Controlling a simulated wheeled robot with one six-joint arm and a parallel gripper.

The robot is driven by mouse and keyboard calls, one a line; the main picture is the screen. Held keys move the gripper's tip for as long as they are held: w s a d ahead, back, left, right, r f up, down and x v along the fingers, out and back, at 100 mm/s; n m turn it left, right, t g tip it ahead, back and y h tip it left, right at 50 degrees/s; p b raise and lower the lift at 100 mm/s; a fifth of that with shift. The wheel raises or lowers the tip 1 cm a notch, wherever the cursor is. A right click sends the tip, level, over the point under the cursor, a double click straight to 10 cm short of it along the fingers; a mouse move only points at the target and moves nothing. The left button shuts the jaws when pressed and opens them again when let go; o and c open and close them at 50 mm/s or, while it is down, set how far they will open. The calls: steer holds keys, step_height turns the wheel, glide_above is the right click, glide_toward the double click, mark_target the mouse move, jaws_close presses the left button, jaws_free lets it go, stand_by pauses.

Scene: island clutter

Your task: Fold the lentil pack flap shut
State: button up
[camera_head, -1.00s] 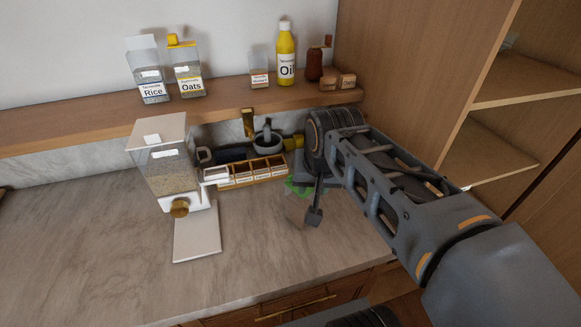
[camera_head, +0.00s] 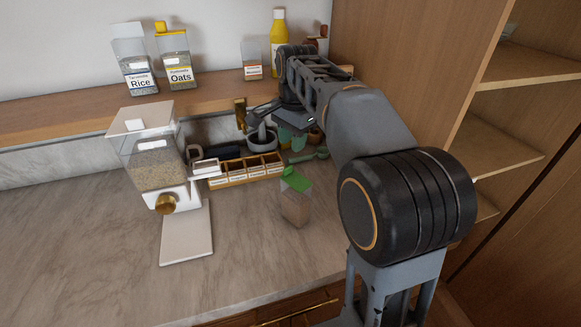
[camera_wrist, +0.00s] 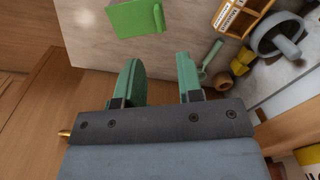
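The lentil pack (camera_head: 296,206) is a small clear pack with brownish contents, standing on the counter right of centre. Its green flap (camera_head: 296,180) is at the top and looks raised and tilted. The flap also shows at the top of the wrist view (camera_wrist: 136,18), ahead of my fingers and a little left. My gripper (camera_head: 292,138) is behind the pack, near the shelf, partly hidden by my arm. In the wrist view its two green fingers (camera_wrist: 162,62) are apart with nothing between them.
A white grain dispenser (camera_head: 152,160) stands left. A divided wooden box (camera_head: 245,172), a grey mortar (camera_head: 262,139) and a green scoop (camera_head: 310,155) lie close by. The shelf (camera_head: 70,122) holds Rice (camera_head: 136,75), Oats (camera_head: 178,72) and a yellow bottle (camera_head: 278,35). The front counter is clear.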

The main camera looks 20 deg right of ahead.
mark_target(290, 166)
steer(key=f, duration=0.8)
steer(key=shift+w+a+f, duration=0.15)
steer(key=shift+w+f, duration=0.1)
steer(key=shift+c, duration=0.3)
jaws_close()
